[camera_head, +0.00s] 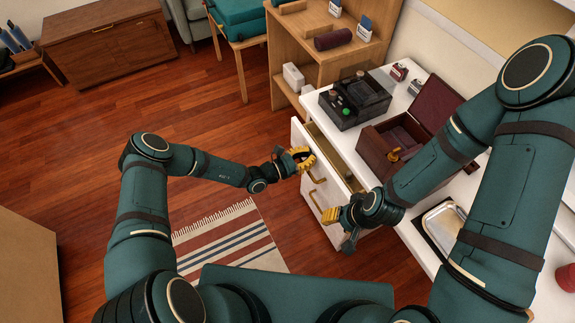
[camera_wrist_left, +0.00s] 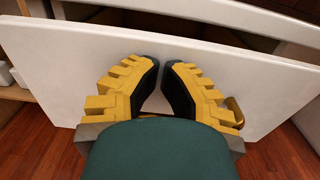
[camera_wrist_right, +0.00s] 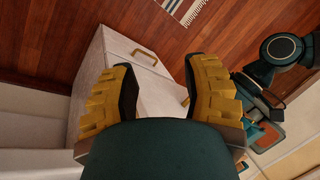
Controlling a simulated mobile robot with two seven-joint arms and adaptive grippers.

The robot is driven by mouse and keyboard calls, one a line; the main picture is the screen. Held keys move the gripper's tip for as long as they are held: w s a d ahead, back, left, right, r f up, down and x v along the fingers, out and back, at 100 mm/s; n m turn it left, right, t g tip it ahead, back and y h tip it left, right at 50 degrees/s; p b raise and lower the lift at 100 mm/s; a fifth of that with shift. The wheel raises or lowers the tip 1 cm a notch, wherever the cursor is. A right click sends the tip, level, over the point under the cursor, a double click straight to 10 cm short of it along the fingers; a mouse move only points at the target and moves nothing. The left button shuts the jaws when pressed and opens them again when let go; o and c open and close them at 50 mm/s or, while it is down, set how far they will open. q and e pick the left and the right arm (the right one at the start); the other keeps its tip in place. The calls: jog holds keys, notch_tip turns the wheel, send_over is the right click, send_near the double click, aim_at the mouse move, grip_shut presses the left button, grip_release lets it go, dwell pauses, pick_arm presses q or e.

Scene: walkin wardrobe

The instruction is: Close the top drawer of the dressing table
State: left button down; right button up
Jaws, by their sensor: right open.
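The white dressing table (camera_head: 385,75) is at the right in the head view. Its top drawer (camera_head: 296,135) is pulled out, and its inside shows behind the front panel. A gold handle (camera_head: 317,177) is on the drawer front. My left gripper (camera_head: 303,157) is at the drawer front. In the left wrist view its fingertips (camera_wrist_left: 161,64) are close together with a narrow gap, against or just before the white panel (camera_wrist_left: 75,70); contact is unclear. My right gripper (camera_head: 331,215) is open and empty near the right end of the drawer fronts.
On the tabletop are a black organizer box (camera_head: 355,100), an open dark red box (camera_head: 395,140) and a metal tray (camera_head: 443,222). A wooden shelf unit (camera_head: 300,45) stands behind.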

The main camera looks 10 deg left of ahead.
pick_arm(q)
jog(key=b+x, duration=0.1)
jog(key=x, duration=0.6)
jog(key=shift+w+d, duration=0.15)
jog(key=shift+d, duration=0.05)
pick_arm(e)
jog(key=shift+a+f, duration=0.1)
jog(key=shift+f, duration=0.55)
pick_arm(q)
jog(key=shift+r, duration=0.15)
